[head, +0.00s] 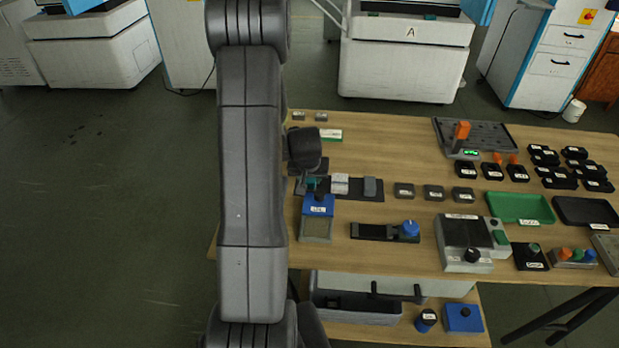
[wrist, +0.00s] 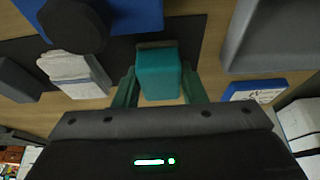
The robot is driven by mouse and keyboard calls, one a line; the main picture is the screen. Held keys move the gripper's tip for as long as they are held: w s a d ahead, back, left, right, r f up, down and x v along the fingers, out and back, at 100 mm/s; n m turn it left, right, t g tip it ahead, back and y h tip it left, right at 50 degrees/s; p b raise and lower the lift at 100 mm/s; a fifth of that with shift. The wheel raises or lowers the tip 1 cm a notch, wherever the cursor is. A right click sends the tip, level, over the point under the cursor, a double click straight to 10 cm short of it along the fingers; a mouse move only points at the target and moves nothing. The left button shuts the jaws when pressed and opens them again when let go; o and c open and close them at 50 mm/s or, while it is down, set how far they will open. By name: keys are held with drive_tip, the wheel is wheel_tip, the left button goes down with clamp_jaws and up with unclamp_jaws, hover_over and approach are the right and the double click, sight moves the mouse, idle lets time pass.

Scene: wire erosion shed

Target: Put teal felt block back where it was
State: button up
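The teal felt block (wrist: 160,72) is in the middle of the wrist view, between the two dark green fingers of my gripper (wrist: 160,88). In the head view my gripper (head: 311,172) is over the left end of a dark mat (head: 356,194). A small bit of the teal block (head: 311,182) shows there, the rest hidden by my gripper. Whether the block touches the mat cannot be told.
A white block (head: 340,184) and a grey block (head: 370,187) sit on the mat. A blue-and-grey labelled device (head: 318,217) stands just in front. Small dark blocks (head: 434,192) line up to the right. A black bar with a blue knob (head: 385,231) lies nearer the table's front edge.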

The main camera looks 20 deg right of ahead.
drive_tip(key=o, duration=0.4)
drive_tip(key=shift+c, duration=0.2)
drive_tip(key=shift+r, duration=0.1)
drive_tip(key=shift+r+p, duration=0.2)
drive_tip(key=shift+p, duration=0.15)
drive_tip(key=v, duration=1.1)
drive_tip(key=shift+r, duration=0.35)
drive_tip(key=shift+s, duration=0.15)
